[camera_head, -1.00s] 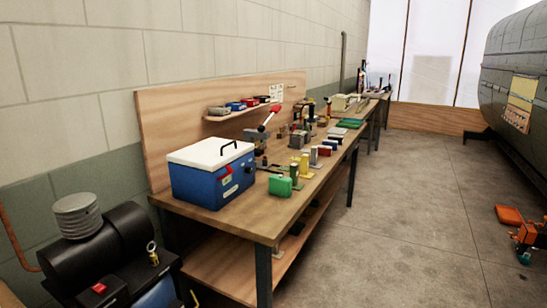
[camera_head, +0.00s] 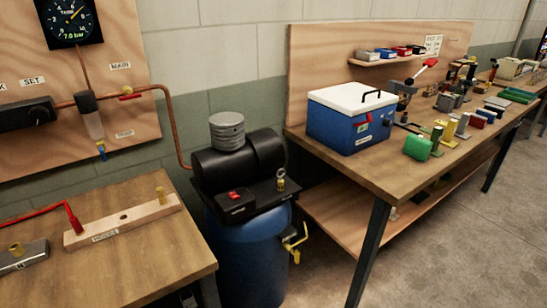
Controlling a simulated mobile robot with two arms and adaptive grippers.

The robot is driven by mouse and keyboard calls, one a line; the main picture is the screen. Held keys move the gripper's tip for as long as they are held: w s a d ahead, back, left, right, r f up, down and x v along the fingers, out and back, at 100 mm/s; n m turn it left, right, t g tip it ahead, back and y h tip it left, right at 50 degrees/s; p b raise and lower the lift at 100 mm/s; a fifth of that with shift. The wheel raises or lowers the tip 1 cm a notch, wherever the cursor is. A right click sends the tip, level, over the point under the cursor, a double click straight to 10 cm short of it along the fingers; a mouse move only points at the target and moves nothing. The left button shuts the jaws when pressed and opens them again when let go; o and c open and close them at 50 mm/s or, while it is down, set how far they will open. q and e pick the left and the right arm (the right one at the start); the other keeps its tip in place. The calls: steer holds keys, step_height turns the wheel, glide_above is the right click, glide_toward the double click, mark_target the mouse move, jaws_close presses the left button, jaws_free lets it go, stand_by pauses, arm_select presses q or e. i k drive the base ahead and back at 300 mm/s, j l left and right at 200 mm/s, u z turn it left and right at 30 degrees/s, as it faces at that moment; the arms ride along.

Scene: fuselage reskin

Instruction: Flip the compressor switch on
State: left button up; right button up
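The compressor stands on the floor between two benches. It has a blue tank (camera_head: 250,255), a black motor housing (camera_head: 238,160) and a grey ribbed cylinder (camera_head: 227,131) on top. A red switch (camera_head: 234,196) sits on a black box at the front of its top. I cannot tell from this distance which way the switch is set. A brass fitting (camera_head: 281,181) stands to the right of the switch. Neither of my grippers shows in the head view.
A wooden bench (camera_head: 130,240) at left holds a drilled wooden block (camera_head: 122,223). A wall board (camera_head: 60,160) above carries a tank gauge (camera_head: 71,16) reading about 7 bar. Open floor (camera_head: 440,250) lies at right.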

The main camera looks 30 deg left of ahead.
mark_target(234, 195)
steer(key=k+j+u, duration=0.1)
steer(key=u, duration=1)
